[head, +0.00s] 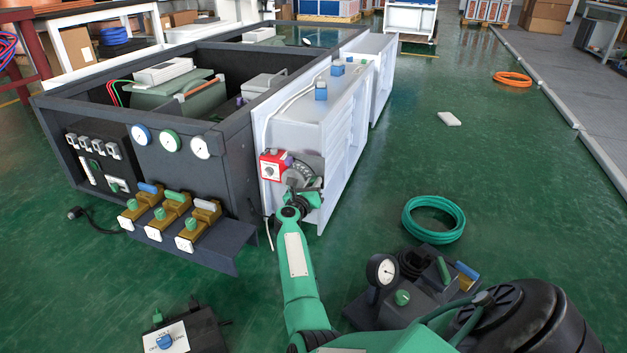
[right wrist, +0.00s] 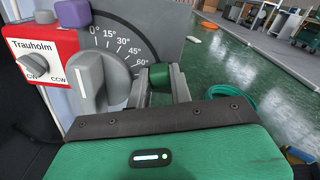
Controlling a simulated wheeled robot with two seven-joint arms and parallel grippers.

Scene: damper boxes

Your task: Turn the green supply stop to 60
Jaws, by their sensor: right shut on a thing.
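The green supply stop (right wrist: 160,77) is a short green cylinder at the dial's edge, just right of and below the 60° mark. My right gripper (right wrist: 161,87) is shut on it, one finger on each side; the gripper also shows in the head view (head: 304,187). The grey dial plate (right wrist: 155,25) reads 0° to 60° from left to right; any marks below are hidden. A grey knob (right wrist: 90,82) with a white line sits at the dial's centre, its line pointing up near 0°. A purple stop (right wrist: 73,13) is by the dial's upper left. My left gripper is out of view.
A red actuator box (head: 271,167) with a CW/CCW switch adjoins the dial on the white duct (head: 331,128). Brass valves (head: 174,210) stand on a dark shelf to the left. A green hose coil (head: 434,219) lies right. The floor beyond is mostly clear.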

